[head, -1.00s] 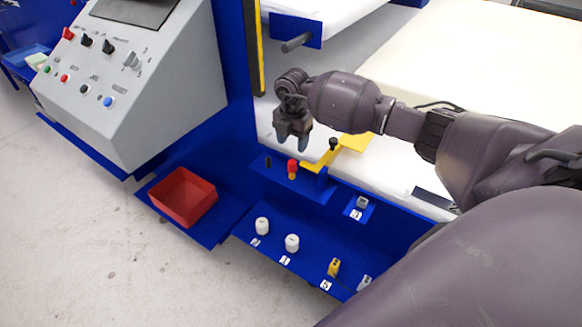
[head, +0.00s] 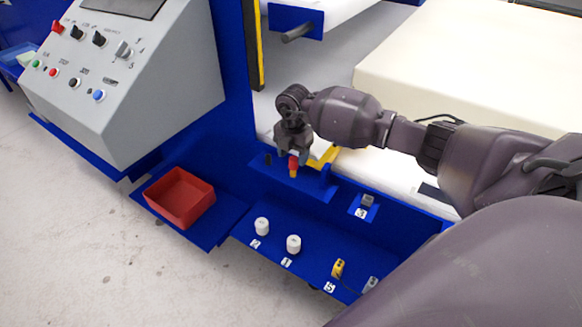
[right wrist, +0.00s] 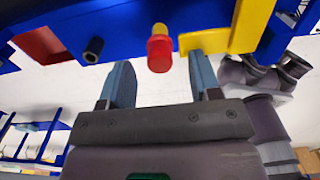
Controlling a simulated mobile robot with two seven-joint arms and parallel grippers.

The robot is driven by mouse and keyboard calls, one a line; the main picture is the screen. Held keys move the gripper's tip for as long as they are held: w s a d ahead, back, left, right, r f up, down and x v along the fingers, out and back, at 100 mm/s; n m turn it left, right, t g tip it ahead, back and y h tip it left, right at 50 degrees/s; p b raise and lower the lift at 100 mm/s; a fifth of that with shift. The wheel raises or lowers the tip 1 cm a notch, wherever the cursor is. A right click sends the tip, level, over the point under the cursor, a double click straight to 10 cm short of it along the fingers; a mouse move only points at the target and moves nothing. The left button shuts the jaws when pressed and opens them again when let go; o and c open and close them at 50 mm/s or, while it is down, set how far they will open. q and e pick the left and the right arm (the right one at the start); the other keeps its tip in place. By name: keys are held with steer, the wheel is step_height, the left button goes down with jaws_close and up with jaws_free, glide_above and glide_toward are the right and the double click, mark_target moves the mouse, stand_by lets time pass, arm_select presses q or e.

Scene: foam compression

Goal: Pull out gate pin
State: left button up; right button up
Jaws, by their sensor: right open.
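A pin with a red head and a yellow lower part (head: 293,163) stands on the blue ledge (head: 312,184) in front of the white bed. It also shows in the right wrist view (right wrist: 160,50). My right gripper (head: 292,153) is open over it, its fingers pointing at the ledge. In the right wrist view the two fingers (right wrist: 160,78) lie to either side of the pin's red head, with gaps on both sides. The yellow gate plate (head: 327,156) is partly hidden behind the gripper and shows beside the right finger (right wrist: 238,30). My left gripper is out of view.
A short black peg (head: 268,160) stands left of the pin, and also in the right wrist view (right wrist: 93,48). A red bin (head: 180,198) sits at left. White rollers (head: 293,244) and a yellow part (head: 338,267) sit on the lower shelf. A control console (head: 140,90) stands far left.

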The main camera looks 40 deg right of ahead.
mark_target(293, 158)
steer(key=shift+f, duration=1.3)
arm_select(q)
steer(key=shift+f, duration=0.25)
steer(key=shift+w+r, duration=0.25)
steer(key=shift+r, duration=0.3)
arm_select(e)
jaws_close()
stand_by(0.3)
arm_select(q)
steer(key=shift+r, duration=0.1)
arm_select(e)
steer(key=shift+r, duration=0.1)
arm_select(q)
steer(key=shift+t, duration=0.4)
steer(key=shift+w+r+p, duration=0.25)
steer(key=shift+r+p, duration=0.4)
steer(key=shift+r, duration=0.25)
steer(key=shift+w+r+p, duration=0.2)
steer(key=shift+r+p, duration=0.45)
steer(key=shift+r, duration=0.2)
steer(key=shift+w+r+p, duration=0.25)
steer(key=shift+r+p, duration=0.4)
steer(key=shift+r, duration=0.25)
arm_select(e)
steer(key=shift+r, duration=2.85)
